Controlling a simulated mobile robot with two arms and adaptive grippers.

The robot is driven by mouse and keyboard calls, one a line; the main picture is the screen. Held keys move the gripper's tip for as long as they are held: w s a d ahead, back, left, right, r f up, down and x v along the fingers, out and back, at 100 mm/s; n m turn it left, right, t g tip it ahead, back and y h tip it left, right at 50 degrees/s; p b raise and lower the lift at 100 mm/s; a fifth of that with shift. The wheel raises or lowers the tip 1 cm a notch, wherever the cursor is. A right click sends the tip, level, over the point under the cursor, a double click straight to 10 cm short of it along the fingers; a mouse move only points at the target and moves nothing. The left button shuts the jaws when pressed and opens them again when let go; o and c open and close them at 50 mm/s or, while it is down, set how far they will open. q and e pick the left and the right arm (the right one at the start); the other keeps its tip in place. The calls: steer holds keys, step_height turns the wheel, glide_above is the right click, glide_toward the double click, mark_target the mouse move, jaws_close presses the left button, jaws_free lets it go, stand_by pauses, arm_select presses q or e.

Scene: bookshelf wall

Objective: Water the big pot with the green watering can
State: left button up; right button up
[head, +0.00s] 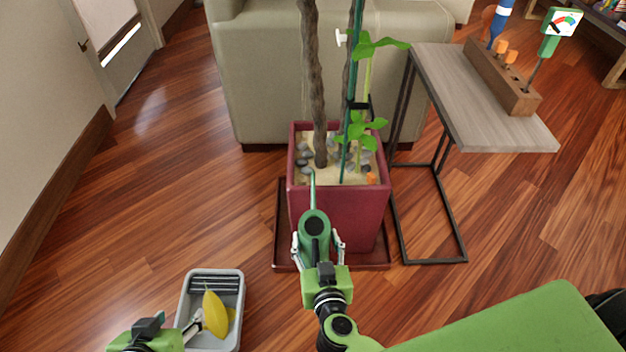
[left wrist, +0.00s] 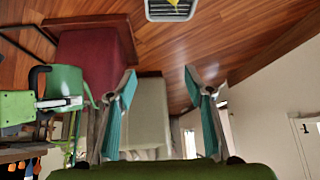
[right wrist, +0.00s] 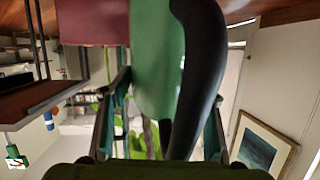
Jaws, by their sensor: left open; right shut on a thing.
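The big pot (head: 336,215) is a dark red square planter with sand, pebbles and a tall staked plant. It also shows in the left wrist view (left wrist: 88,60). My right gripper (head: 318,243) is shut on the green watering can (head: 314,222), in front of the pot. The can's thin spout points to the pot and overlaps its front rim in the head view. The can's green body (right wrist: 155,60) and black handle (right wrist: 203,60) fill the right wrist view. I cannot tell its tilt or whether water flows. My left gripper (head: 196,322) is open and empty, low at the left.
A grey tray (head: 239,300) with a yellow leaf (head: 214,312) lies on the floor near my left gripper. A side table (head: 455,90) with a wooden tool block (head: 500,80) stands right of the pot. A sofa (head: 260,70) is behind. Floor at the left is clear.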

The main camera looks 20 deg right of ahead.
steer(key=shift+r, duration=0.2)
arm_select(q)
steer(key=s+a+f+g+y+p, duration=0.1)
steer(key=s+a+f+g+p, duration=0.1)
steer(key=s, duration=0.5)
steer(key=shift+s+a+f+g+p, duration=0.3)
steer(key=shift+g+p, duration=0.35)
steer(key=shift+g, duration=0.45)
arm_select(e)
steer(key=shift+w+r, duration=0.1)
steer(key=shift+r, duration=0.25)
arm_select(q)
steer(key=shift+s+d, duration=0.1)
stand_by(1.0)
